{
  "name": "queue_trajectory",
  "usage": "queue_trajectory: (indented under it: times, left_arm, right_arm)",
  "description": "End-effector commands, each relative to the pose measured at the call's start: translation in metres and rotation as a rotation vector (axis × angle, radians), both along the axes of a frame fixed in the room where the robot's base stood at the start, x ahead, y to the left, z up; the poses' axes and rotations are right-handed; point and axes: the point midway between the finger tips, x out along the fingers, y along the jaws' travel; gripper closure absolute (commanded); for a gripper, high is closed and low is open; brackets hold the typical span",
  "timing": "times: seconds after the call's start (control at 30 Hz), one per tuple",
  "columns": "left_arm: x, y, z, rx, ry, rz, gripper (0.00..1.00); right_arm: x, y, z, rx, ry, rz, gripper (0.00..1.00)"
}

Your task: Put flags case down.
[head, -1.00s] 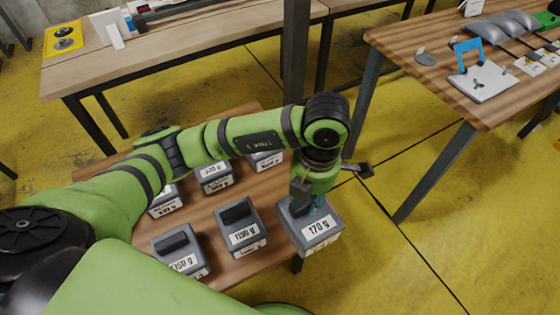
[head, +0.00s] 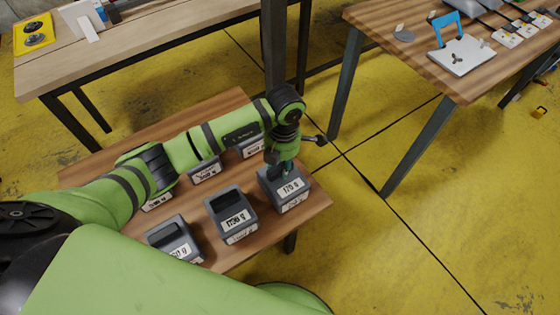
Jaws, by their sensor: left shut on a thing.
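My left gripper (head: 284,165) points down and is shut on a grey case (head: 285,194) with a white label reading 170 g. The fingers are partly hidden by the wrist and sit at the top of the case. The case is upright at the right end of the low wooden table (head: 312,203). I cannot tell whether its base touches the wood. I see no flags on it. My right gripper is not in view.
Several similar grey cases stand on this table, one close to the left of the held case (head: 231,213) and another at front left (head: 174,240). A workbench (head: 150,50) stands behind, another (head: 440,60) at right. Bare wood lies right of the held case.

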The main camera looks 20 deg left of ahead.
Motion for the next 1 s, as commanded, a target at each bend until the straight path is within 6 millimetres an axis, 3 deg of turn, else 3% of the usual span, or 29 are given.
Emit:
queue_trajectory:
  times: [0.27,0.3,0.33,0.77,1.0]
  left_arm:
    - [0.000,0.000,-0.004,-0.001,-0.001,0.000,1.00]
    - [0.000,0.000,-0.003,0.000,0.000,0.000,0.54]
    - [0.000,0.000,-0.003,0.000,0.000,0.000,0.42]
    - [0.000,0.000,0.003,-0.001,-0.002,0.000,0.42]
    - [0.004,-0.002,0.044,-0.001,-0.007,-0.001,0.42]
  right_arm:
    - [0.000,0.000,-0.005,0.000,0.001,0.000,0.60]
    - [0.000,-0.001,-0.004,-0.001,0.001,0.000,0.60]
    - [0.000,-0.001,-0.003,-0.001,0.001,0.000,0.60]
    - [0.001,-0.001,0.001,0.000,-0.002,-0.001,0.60]
    - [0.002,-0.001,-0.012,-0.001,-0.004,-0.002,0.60]
